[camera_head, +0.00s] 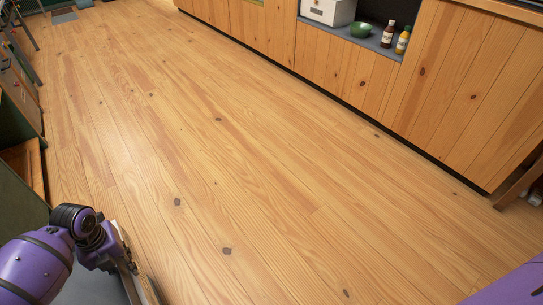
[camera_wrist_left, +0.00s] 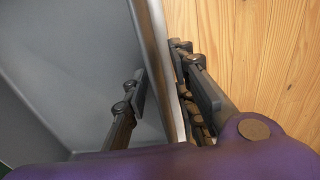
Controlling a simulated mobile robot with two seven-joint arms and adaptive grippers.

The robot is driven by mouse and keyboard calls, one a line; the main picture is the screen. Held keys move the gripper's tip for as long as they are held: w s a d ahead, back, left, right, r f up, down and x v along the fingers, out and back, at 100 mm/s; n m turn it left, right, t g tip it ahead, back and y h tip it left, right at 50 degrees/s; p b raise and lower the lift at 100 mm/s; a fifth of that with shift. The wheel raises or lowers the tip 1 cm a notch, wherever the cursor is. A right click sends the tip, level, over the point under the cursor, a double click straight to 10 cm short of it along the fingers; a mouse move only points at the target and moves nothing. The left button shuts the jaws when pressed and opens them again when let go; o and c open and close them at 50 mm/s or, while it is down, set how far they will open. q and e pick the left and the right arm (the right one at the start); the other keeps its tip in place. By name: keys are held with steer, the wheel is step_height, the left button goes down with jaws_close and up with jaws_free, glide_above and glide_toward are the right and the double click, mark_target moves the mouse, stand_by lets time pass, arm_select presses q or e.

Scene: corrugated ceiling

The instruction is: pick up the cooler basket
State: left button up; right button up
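A grey open container, which looks like the cooler basket (camera_wrist_left: 80,60), fills the left of the left wrist view. Its pale rim (camera_wrist_left: 152,40) runs between the fingers of my left gripper (camera_wrist_left: 160,70). One finger is inside the wall and one outside. A gap shows between the inner finger and the rim, so the gripper is open around it. In the head view the left gripper (camera_head: 113,257) is at the lower left, pointing down at the container, whose grey surface (camera_head: 92,290) shows only partly. My right gripper is not in view.
Wooden cabinets (camera_head: 345,70) line the upper right. Their niche holds a white box (camera_head: 328,10), a green bowl (camera_head: 361,30) and two bottles (camera_head: 389,34). Dark green furniture (camera_head: 18,205) stands at the left edge. The wooden floor between is clear.

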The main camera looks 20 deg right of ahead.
arm_select(q)
steer(key=shift+d+f, duration=0.1)
steer(key=shift+f, duration=0.35)
steer(key=shift+r, duration=0.1)
jaws_close()
steer(key=shift+r, duration=0.15)
